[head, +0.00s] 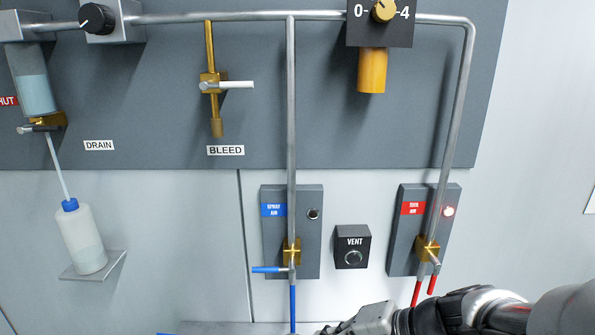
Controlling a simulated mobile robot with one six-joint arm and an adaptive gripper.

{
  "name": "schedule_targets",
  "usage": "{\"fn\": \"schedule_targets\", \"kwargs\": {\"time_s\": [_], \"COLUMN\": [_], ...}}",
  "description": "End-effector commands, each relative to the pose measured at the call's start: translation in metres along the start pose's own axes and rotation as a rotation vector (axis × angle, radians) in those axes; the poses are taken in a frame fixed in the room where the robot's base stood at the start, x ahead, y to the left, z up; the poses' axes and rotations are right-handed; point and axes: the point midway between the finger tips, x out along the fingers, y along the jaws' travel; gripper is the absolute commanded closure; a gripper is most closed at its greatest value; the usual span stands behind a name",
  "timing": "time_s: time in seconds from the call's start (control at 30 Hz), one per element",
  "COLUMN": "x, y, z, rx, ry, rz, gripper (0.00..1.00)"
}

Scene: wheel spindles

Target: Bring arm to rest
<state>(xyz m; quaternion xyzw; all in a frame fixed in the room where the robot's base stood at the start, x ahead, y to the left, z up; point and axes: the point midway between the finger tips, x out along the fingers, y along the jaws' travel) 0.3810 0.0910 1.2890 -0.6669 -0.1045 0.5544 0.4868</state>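My arm reaches in from the lower right corner and lies along the bottom edge, below the valve panels. My gripper (366,322) shows only in part at the bottom edge, as a grey body pointing left. Its fingertips are cut off by the frame, so I cannot tell whether it is open or shut or holds anything.
A blue-handled valve (291,250) and a red-label valve (428,249) with a lit red lamp sit above my arm. Between them is a VENT box (351,247). A bottle (81,239) stands on a small shelf at left. Grey piping (291,130) crosses the wall.

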Motion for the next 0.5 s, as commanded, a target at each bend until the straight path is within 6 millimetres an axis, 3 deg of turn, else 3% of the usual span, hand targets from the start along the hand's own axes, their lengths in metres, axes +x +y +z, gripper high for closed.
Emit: {"fn": "schedule_targets", "kwargs": {"time_s": [0.03, 0.1, 0.2, 0.33, 0.5], "x": [0.005, 0.001, -0.011, -0.033, -0.058], "y": [0.019, 0.043, 0.081, 0.122, 0.148], "z": [0.023, 0.048, 0.07, 0.076, 0.069], "rx": [-0.1, -0.216, -0.379, -0.555, -0.693], "ry": [-0.02, -0.036, -0.02, 0.055, 0.164], "rz": [0.076, 0.193, 0.361, 0.549, 0.698], "gripper": [1.0, 1.0, 1.0, 1.0, 1.0]}}
